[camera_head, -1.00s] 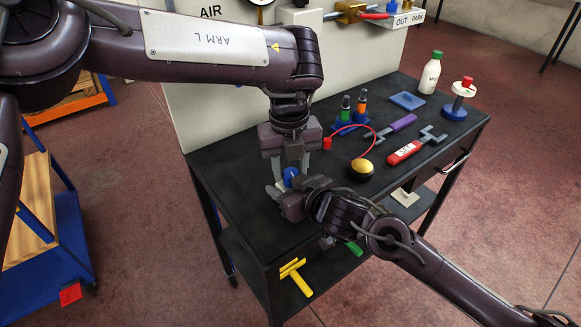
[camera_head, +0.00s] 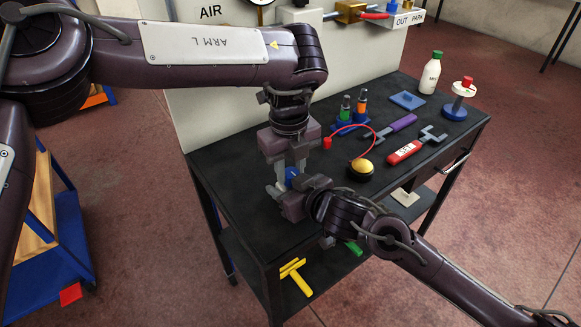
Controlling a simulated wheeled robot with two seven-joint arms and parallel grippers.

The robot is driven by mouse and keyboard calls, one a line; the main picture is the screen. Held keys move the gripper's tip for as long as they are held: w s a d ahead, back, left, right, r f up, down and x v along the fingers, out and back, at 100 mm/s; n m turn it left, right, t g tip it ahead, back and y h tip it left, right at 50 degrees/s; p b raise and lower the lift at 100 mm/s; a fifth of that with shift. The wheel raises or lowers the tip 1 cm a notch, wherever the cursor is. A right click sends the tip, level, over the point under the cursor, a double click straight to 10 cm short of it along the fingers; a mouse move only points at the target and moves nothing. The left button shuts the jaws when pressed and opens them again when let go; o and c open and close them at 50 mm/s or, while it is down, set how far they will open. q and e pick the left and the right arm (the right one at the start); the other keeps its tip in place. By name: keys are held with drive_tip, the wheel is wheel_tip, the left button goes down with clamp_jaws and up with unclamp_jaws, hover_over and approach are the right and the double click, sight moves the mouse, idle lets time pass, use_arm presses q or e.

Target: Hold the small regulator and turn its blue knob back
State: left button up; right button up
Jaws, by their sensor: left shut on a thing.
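The small regulator's blue knob (camera_head: 291,175) shows near the front left of the black table. My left gripper (camera_head: 290,178) comes down from above and is shut on the blue knob, with grey fingers close around it. My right gripper (camera_head: 283,192) reaches in from the lower right, low over the table, right beside the left one. The regulator's body is mostly hidden between the two grippers. Whether the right fingers are closed on it cannot be made out.
The black table (camera_head: 235,215) also holds a yellow-topped button (camera_head: 361,168) with a red cord, a red tool (camera_head: 405,152), a purple-handled tool (camera_head: 403,122), a blue stand (camera_head: 350,122) and a white bottle (camera_head: 430,75). A pale panel (camera_head: 210,110) stands behind. Yellow T-shaped piece (camera_head: 296,276) lies below.

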sight(289, 171)
use_arm(q)
drive_tip(key=o, duration=0.7)
drive_tip(key=shift+r, duration=0.1)
wheel_tip(289, 171, up, 12)
drive_tip(key=shift+a, duration=0.15)
use_arm(e)
drive_tip(key=o, duration=1.2)
drive_tip(key=shift+s, duration=0.1)
